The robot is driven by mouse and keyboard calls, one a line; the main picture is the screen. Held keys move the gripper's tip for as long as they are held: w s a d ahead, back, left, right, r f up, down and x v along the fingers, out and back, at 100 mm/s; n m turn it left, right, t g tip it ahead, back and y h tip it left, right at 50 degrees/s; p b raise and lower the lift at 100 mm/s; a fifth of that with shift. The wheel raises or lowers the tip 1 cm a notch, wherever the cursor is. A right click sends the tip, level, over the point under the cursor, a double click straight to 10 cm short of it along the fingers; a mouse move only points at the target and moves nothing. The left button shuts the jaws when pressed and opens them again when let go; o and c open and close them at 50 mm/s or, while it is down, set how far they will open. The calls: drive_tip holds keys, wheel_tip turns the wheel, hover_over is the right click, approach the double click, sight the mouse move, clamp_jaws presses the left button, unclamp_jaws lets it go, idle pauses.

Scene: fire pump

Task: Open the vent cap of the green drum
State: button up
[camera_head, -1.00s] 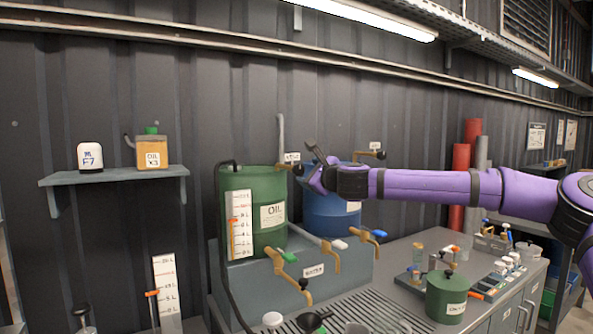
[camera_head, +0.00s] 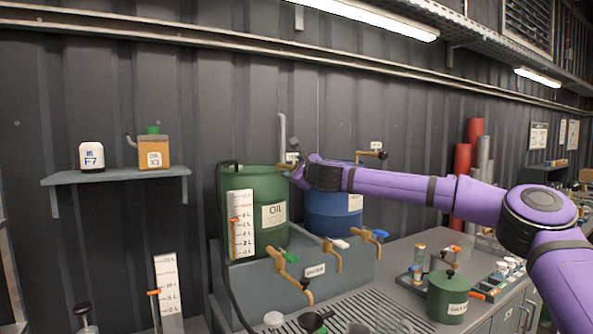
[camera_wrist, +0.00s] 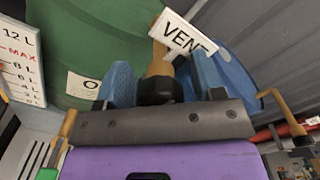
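The green drum (camera_head: 236,200) labelled OIL stands on the grey bench box at the left. Its vent (camera_wrist: 160,58) is a brass piece with a white VENT tag. In the head view the small tag (camera_head: 291,157) shows beside the drum's top edge, partly hidden by my gripper. My gripper (camera_head: 297,170) is at the drum's upper right edge. In the wrist view its two blue-padded fingers (camera_wrist: 162,82) stand apart, with the brass piece and a dark knob-like part between them. Gaps show on both sides, so the gripper looks open. Whether it touches the vent I cannot tell.
A blue drum (camera_head: 333,213) stands close on the right, behind my arm, with another brass handle (camera_head: 372,154) above it. Brass taps (camera_head: 290,270) stick out in front. A level gauge (camera_head: 241,224) is on the green drum's front. A small green can (camera_head: 447,297) stands on the bench.

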drive_tip(key=c, duration=0.8)
drive_tip(key=shift+o, duration=0.2)
drive_tip(key=shift+n, duration=0.4)
drive_tip(key=n, duration=0.4)
drive_tip(key=shift+n, duration=0.3)
drive_tip(key=n, duration=1.1)
drive_tip(key=shift+f+n, duration=0.15)
drive_tip(key=shift+n, duration=0.25)
drive_tip(key=n, duration=0.6)
drive_tip(key=shift+n, duration=0.3)
drive_tip(key=shift+f, duration=0.1)
